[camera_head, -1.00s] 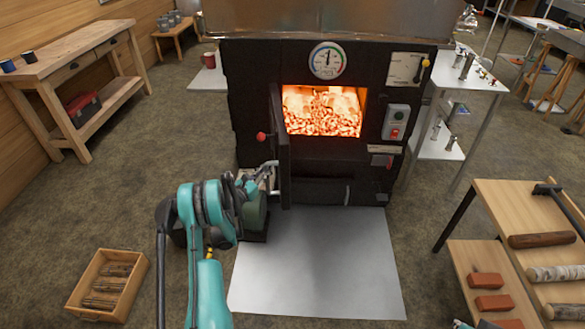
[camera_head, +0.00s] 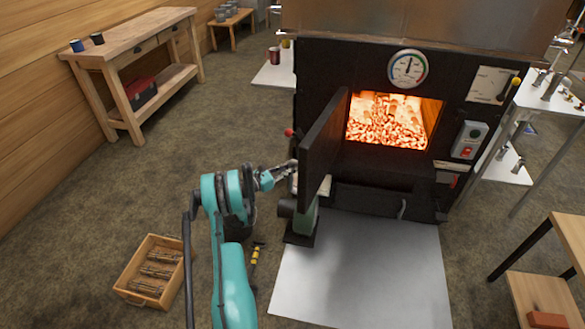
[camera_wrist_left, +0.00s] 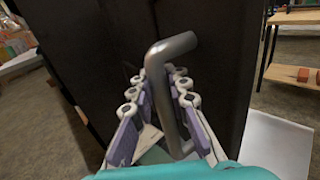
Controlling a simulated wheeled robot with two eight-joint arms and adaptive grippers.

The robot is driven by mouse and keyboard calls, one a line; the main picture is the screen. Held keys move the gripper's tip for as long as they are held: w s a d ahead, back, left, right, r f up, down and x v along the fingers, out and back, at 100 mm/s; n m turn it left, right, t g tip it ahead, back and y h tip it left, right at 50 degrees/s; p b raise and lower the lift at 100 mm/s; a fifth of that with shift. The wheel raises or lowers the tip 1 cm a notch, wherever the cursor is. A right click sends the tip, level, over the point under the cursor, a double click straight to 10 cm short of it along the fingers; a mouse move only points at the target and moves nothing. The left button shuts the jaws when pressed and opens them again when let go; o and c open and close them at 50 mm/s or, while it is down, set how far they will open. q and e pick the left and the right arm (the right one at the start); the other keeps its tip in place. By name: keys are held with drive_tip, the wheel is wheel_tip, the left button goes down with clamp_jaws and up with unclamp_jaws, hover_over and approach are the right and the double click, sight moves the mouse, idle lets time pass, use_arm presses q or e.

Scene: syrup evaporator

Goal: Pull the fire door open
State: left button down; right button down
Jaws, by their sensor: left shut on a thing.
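The fire door (camera_head: 323,145) is a black slab at the left of the furnace's firebox opening. It stands swung outward, well open, and the glowing orange coals (camera_head: 390,120) show beside it. In the left wrist view the door's dark face (camera_wrist_left: 95,45) fills much of the picture, with its bent grey metal handle (camera_wrist_left: 172,50) in front. My left gripper (camera_head: 289,169) is at the door's outer left side. In the left wrist view its fingers (camera_wrist_left: 160,85) are shut around the handle. My right gripper is out of view.
A pale metal sheet (camera_head: 370,270) lies on the floor before the furnace. A crate of split wood (camera_head: 130,288) sits at the lower left. A wooden workbench (camera_head: 125,45) stands along the left wall. A table (camera_head: 540,295) is at the lower right.

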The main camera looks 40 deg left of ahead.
use_arm(q)
drive_tip(key=c, duration=1.5)
unclamp_jaws()
drive_tip(key=shift+w+d, duration=0.1)
drive_tip(key=shift+w, duration=0.05)
drive_tip(key=shift+o, duration=0.2)
drive_tip(key=v, duration=1.2)
